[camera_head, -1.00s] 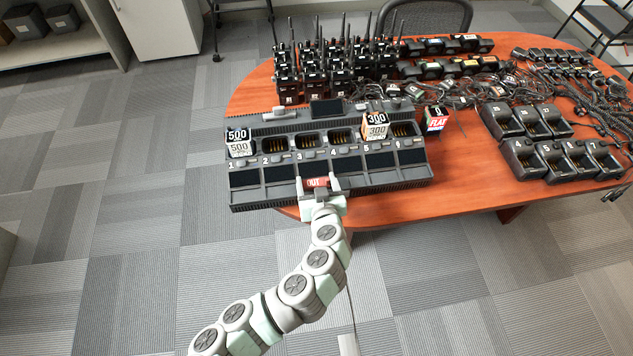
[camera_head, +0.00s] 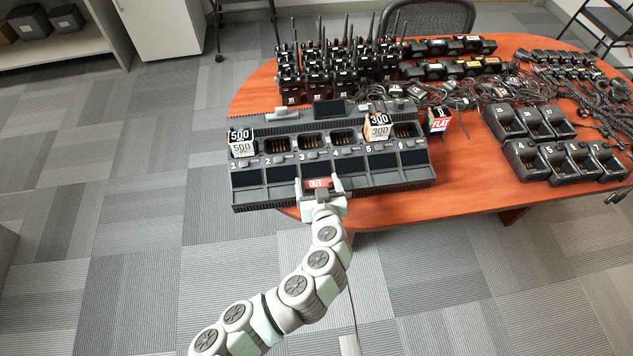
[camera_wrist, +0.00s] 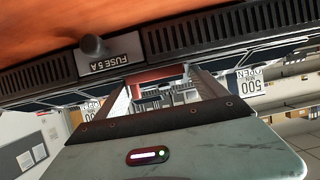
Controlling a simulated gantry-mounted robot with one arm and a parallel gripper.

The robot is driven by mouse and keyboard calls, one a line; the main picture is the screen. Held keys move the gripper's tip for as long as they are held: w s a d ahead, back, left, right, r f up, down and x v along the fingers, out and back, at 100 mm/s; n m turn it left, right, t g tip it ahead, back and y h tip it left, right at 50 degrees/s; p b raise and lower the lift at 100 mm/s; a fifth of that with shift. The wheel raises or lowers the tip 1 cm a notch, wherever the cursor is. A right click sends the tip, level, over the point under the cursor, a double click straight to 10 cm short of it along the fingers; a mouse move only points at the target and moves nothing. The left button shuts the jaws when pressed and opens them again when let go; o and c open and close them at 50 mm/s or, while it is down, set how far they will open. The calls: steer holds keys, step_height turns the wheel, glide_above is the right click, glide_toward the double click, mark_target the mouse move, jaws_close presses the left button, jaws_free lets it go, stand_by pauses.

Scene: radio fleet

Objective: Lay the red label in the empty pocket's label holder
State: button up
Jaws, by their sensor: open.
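The red label (camera_head: 318,183), marked OUT, lies at the front of the charger, at the lower edge of the dark panel below pocket 3. My gripper (camera_head: 319,184) is open, with one finger on each side of the label. In the wrist view the label's red edge (camera_wrist: 155,75) shows between the fingers (camera_wrist: 165,85); I cannot tell whether either finger touches it. The multi-pocket charger (camera_head: 408,178) stands at the table's near edge. Pockets 2, 3 (camera_head: 313,141), 4 and 6 look empty. Whether the label lies flat is unclear.
A battery marked 500 (camera_head: 241,148) sits in pocket 1 and one marked 300 (camera_head: 378,132) in pocket 5. A battery marked FLAT (camera_head: 438,123) stands right of the charger. Radios (camera_head: 331,85) stand behind. Single chargers (camera_head: 538,162) and tangled cables lie at right.

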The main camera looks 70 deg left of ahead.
steer(key=v, duration=1.2)
steer(key=shift+p, duration=0.35)
steer(key=shift+w+d, duration=0.1)
steer(key=shift+d, duration=0.05)
